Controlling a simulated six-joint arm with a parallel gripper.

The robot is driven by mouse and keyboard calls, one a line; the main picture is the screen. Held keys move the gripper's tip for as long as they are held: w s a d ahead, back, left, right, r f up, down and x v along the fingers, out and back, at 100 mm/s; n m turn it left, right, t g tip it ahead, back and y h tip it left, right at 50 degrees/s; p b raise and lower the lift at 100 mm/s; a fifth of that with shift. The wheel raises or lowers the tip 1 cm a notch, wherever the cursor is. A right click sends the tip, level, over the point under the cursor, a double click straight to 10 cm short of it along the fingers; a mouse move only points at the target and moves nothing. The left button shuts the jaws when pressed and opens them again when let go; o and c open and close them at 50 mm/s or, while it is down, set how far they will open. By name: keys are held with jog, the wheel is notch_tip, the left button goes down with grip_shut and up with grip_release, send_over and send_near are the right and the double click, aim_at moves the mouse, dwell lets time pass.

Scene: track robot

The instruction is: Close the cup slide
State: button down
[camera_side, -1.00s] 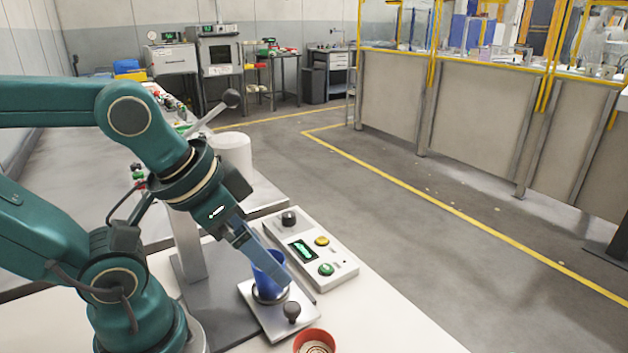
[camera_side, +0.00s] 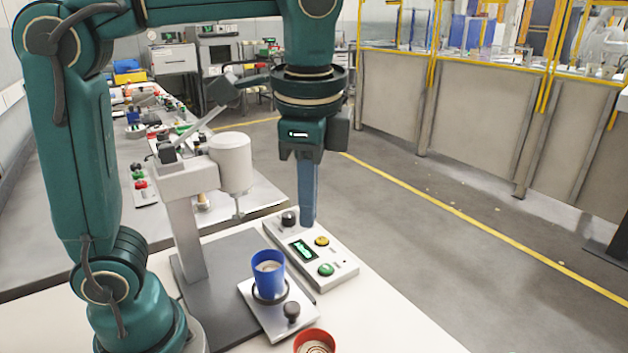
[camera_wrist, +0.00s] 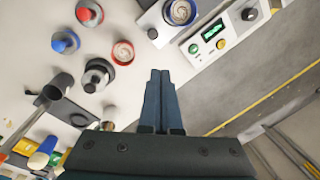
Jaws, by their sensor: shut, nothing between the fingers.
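The cup slide is a light metal plate (camera_side: 262,318) with a black knob (camera_side: 292,311). It sticks out at the front of the press's dark base plate. A blue cup (camera_side: 268,276) stands upright in the slide's ring, with pale contents. In the wrist view the blue cup (camera_wrist: 181,11) and knob (camera_wrist: 152,33) show at the top. My gripper (camera_side: 307,224) points straight down near the far part of the control panel, behind and right of the cup. Its fingers (camera_wrist: 160,74) are together and empty, apart from the slide. Whether they touch the panel is unclear.
The control panel (camera_side: 340,272) with green and yellow buttons lies right of the slide. A red cup (camera_side: 315,340) stands in front of it. The press head (camera_side: 231,163) and its lever rise behind left. The white table's front right is clear.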

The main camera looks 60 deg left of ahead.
aim_at(270, 255)
jog(key=w+d+f+m+g+y, duration=0.2)
jog(key=w+d+f+m, duration=0.15)
jog(key=d+f, duration=0.35)
jog(key=x, duration=1)
jog(key=shift+s+a, duration=0.25)
jog(key=shift+s, duration=0.2)
jog(key=shift+s+a, duration=0.4)
jog(key=shift+a, duration=0.45)
jog(key=shift+s+a+f, duration=0.15)
jog(key=shift+s+a, duration=0.2)
jog(key=shift+a, duration=0.35)
jog(key=a, duration=1.3)
jog(key=shift+s+g, duration=0.1)
jog(key=shift+g, duration=0.2)
